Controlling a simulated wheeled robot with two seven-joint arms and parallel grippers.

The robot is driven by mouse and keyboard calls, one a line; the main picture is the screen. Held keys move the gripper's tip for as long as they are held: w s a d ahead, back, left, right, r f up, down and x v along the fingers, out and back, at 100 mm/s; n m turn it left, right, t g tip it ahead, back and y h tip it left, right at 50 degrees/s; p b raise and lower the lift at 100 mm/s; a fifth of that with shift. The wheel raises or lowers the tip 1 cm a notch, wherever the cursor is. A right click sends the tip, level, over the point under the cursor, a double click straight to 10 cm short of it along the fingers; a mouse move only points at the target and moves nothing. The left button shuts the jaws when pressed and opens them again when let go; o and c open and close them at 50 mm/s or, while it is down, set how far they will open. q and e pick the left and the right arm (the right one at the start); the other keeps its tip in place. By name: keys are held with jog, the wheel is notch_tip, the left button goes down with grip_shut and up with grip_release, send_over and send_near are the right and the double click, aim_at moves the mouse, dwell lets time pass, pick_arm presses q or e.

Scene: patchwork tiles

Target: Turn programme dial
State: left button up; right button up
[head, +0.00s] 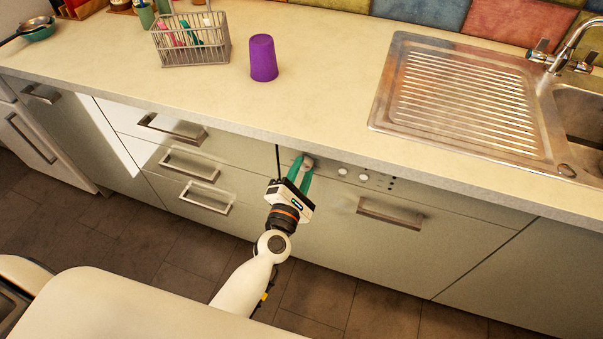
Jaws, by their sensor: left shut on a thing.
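The programme dial (308,163) is a small round knob at the left end of the control strip on the dishwasher front (330,215), just under the worktop edge. My left gripper (301,167) reaches up to it from below, with its green fingers on either side of the dial. The fingers are shut on the dial and hide part of it. Any mark on the dial is too small to read. My right gripper is not in view.
The worktop (320,65) overhangs just above the dial. Two pale buttons (343,172) and several dark dots are right of it. The dishwasher handle (390,213) sticks out lower right. Drawer handles (190,165) stick out at left. A purple cup (263,58) and a cutlery basket (190,40) stand above.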

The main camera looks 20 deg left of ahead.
pick_arm(q)
jog(key=n, duration=0.6)
jog(key=shift+y+b, duration=0.4)
jog(key=shift+n, duration=2.2)
jog(key=o, duration=1)
jog(key=shift+s+d+b, duration=0.2)
jog(key=shift+s+b, duration=1.9)
jog(key=shift+s, duration=3.9)
